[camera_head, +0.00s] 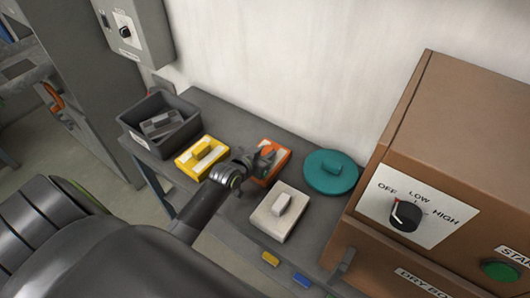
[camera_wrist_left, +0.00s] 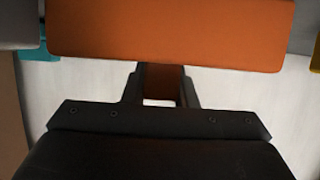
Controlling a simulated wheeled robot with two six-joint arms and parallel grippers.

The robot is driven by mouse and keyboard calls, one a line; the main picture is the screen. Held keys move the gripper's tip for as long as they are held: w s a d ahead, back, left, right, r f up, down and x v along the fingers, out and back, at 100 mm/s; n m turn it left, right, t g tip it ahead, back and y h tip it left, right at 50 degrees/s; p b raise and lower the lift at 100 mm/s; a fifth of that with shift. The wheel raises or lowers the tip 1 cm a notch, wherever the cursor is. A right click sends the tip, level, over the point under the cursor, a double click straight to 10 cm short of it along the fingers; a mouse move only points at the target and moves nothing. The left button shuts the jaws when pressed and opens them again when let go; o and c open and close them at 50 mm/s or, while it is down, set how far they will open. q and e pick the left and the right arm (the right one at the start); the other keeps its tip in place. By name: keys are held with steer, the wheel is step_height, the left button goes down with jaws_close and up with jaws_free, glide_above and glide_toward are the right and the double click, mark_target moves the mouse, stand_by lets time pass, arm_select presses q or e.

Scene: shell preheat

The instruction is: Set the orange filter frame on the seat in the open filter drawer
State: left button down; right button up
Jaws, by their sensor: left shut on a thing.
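The orange filter frame (camera_head: 282,157) has pale strips and is among other parts over the grey bench in the head view. My left gripper (camera_head: 264,160) is shut on its raised grip. In the left wrist view the orange frame (camera_wrist_left: 170,35) spans the top, and its grip sits between the fingers of my left gripper (camera_wrist_left: 162,85). I cannot tell whether the frame touches the bench. I cannot make out an open filter drawer or its seat in either view. My right gripper is not in view.
A yellow frame (camera_head: 190,163) lies left of the orange one. A white block (camera_head: 267,222) and a round teal lid (camera_head: 331,184) lie right of it. A dark bin (camera_head: 127,124) stands at the bench's left end. A brown dry box (camera_head: 450,120) with a dial stands at right.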

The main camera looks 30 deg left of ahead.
arm_select(q)
steer(key=shift+f, duration=0.15)
steer(key=c, duration=1.2)
jaws_free()
steer(key=shift+o, duration=0.2)
